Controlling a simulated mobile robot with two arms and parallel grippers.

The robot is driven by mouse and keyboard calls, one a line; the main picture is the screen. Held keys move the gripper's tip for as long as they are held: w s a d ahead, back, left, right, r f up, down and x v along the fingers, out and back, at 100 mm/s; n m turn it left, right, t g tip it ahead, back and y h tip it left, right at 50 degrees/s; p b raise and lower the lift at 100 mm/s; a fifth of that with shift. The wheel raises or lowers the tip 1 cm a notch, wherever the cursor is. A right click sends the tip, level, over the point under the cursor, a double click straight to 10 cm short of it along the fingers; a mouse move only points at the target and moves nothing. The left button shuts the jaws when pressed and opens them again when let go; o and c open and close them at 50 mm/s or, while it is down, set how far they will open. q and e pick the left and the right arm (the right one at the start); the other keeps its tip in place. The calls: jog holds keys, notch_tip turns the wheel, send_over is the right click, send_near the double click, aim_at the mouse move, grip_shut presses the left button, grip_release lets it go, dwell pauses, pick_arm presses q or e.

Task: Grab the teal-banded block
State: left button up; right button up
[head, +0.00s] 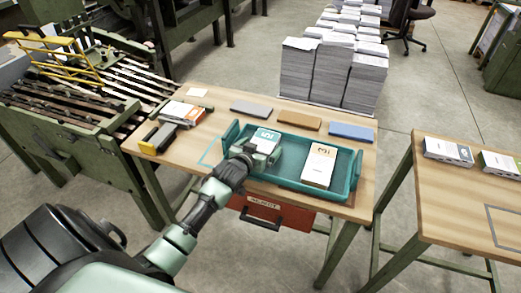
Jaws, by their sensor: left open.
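A block with a white top and teal marking (268,134), which looks like the teal-banded block, is in the left part of the teal tray (355,170) on the wooden table. My left gripper (262,150) is open at the near side of this block, low over the tray. The wrist and fingers hide the block's near part, and I cannot tell whether the fingers touch it or go around it. A second white block with tan marking (319,165) lies in the tray's right half. My right gripper is not in view.
Grey (251,108), brown (300,120) and blue (350,131) pads lie behind the tray. A white block stack with orange (183,112) and a black-yellow tool (158,138) are at left. Tall paper stacks (315,70) stand behind. A right table (440,190) holds two white blocks.

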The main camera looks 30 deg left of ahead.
pick_arm(q)
jog(key=c, duration=1.3)
jog(key=shift+r, duration=0.1)
jog(key=c, duration=0.4)
jog(key=shift+r, duration=0.1)
